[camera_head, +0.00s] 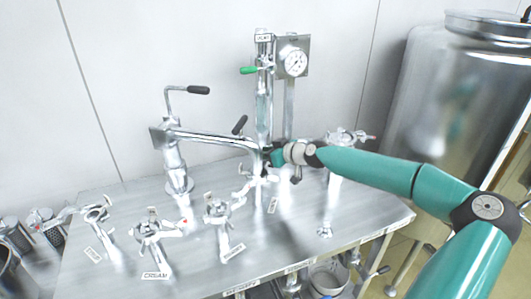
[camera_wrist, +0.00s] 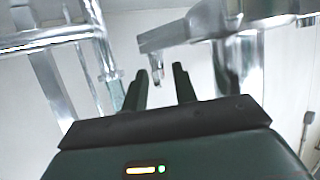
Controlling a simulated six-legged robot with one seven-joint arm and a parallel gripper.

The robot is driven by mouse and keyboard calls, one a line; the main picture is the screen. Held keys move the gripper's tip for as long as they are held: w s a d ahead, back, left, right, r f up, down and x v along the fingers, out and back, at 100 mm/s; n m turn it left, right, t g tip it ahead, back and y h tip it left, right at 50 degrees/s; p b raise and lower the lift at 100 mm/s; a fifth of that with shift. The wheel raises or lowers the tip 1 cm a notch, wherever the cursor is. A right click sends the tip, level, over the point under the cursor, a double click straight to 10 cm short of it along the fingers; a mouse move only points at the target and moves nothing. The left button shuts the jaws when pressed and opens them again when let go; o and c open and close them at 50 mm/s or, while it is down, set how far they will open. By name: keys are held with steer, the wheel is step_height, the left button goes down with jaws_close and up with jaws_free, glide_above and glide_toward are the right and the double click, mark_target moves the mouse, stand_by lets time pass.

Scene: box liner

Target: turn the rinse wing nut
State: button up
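Several steel valves with wing-shaped handles stand on the steel table. One valve reads CREAM (camera_head: 155,240); I cannot clearly read a rinse label on any of them. A winged valve (camera_head: 262,168) stands right by my gripper (camera_head: 272,156), in front of the sight-glass column, and is partly hidden by it. In the wrist view my gripper (camera_wrist: 160,80) has its two dark fingers apart with nothing held between them. A small steel stem (camera_wrist: 157,73) hangs from a pipe beyond the fingertips; I cannot tell whether it is the rinse wing nut.
A steel pipe arm (camera_head: 215,138) with black-handled levers runs left. A large steel tank (camera_head: 450,90) stands at right. The table front (camera_head: 290,250) is bare between valves.

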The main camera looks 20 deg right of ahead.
steer(key=v, duration=1.3)
steer(key=shift+s+d+r, duration=0.2)
steer(key=shift+s+r, duration=0.05)
